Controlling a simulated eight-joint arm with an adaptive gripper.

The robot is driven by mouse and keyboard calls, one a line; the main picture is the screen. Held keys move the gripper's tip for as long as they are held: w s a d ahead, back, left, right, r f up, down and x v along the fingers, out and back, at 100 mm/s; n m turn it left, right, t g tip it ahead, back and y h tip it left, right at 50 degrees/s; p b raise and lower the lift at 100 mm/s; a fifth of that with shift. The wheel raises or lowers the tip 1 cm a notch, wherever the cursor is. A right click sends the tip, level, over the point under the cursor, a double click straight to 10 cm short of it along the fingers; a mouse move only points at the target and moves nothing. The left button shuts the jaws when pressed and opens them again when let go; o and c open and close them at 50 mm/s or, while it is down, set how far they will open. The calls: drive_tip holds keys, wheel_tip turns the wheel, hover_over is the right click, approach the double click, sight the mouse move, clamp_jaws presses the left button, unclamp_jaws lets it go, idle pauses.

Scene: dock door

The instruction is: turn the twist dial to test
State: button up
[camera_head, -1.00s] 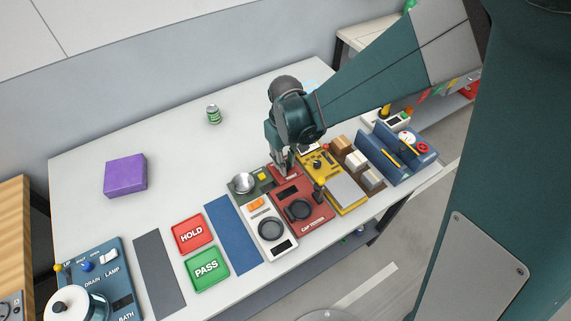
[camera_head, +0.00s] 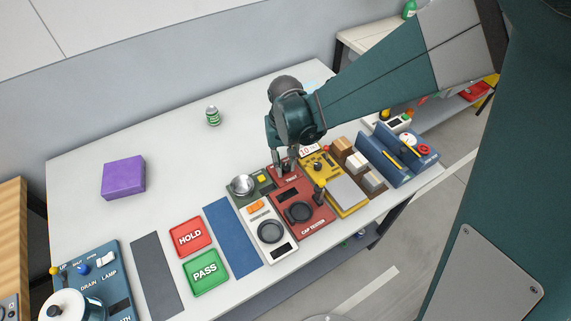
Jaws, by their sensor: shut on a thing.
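The red cap tester (camera_head: 312,222) lies among the panels right of the table's middle. It has a dark display window, a round black ring and a lever with a yellow knob. My gripper (camera_head: 285,168) points down at the tester's far end and is shut on a small part there, which I take to be the twist dial. The fingers hide the dial, so its pointer and setting cannot be read. Small lettering shows just in front of the fingers, too small to read.
A green panel with a metal bowl (camera_head: 242,185) and a white scale (camera_head: 270,232) stand close on the left. A yellow panel (camera_head: 322,168) and brown boxes (camera_head: 357,162) stand close on the right. The table behind is mostly clear, with a can (camera_head: 212,116) and purple box (camera_head: 123,178).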

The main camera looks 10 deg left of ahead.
sight(286, 166)
drive_tip(key=o, duration=0.9)
drive_tip(key=shift+r, duration=0.1)
drive_tip(key=shift+r, duration=5.9)
